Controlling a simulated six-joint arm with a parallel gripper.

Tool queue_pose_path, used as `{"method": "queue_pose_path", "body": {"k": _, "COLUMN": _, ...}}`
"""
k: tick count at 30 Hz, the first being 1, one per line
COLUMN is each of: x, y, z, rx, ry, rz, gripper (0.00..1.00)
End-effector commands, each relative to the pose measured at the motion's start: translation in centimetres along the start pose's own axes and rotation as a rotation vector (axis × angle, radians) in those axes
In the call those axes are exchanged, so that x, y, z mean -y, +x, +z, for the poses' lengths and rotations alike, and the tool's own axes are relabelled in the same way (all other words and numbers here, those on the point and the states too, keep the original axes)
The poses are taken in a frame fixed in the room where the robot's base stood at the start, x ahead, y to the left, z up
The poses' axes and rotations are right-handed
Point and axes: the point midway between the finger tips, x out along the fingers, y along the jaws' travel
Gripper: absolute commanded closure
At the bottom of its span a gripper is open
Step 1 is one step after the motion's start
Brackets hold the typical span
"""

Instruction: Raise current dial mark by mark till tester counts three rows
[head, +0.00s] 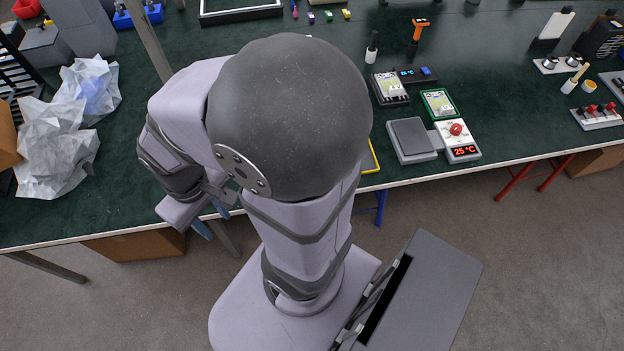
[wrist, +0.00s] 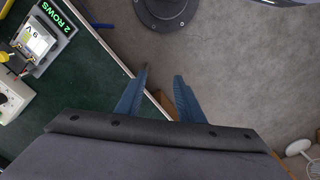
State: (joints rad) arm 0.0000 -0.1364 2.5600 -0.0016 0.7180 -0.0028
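The tester (wrist: 45,30) is at the upper left of the wrist view, a grey unit whose green display reads "2 ROWS". A light-coloured board or module sits on it, with small print that seems to read 9 V. A cream box (wrist: 18,92) at the left edge of the wrist view carries a black knob (wrist: 3,98), which looks like the current dial; it is cut off by the frame, so its setting is unreadable. My gripper (wrist: 162,75) is open and empty, apart from both, over the table's front edge. In the head view my gripper (head: 212,222) shows partly below my arm, which hides the table behind it.
The green table (head: 240,42) holds crumpled white wrap (head: 58,140) at left. At right are a grey hot plate (head: 412,138) with a "25 °C" display, a green-framed board (head: 439,103) and a blue-display unit (head: 415,75). Floor lies open before the table.

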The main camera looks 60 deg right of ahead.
Motion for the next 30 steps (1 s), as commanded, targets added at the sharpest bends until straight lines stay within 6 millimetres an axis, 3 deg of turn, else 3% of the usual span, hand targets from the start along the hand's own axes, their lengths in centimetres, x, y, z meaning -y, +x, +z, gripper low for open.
{"method": "queue_pose_path", "body": {"k": 13, "x": 0.0, "y": 0.0, "z": 0.0, "rx": 0.0, "ry": 0.0, "rz": 0.0, "gripper": 0.65}}
{"method": "queue_pose_path", "body": {"k": 17, "x": -0.4, "y": -0.1, "z": -0.9, "rx": -0.006, "ry": 0.016, "rz": -0.001, "gripper": 0.65}}
{"method": "queue_pose_path", "body": {"k": 23, "x": -3.0, "y": -0.9, "z": -5.8, "rx": -0.041, "ry": 0.105, "rz": -0.006, "gripper": 0.65}}
{"method": "queue_pose_path", "body": {"k": 26, "x": -6.0, "y": -1.4, "z": -9.7, "rx": -0.073, "ry": 0.177, "rz": -0.006, "gripper": 0.65}}
{"method": "queue_pose_path", "body": {"k": 30, "x": -11.9, "y": -1.7, "z": -15.0, "rx": -0.122, "ry": 0.293, "rz": -0.002, "gripper": 0.65}}
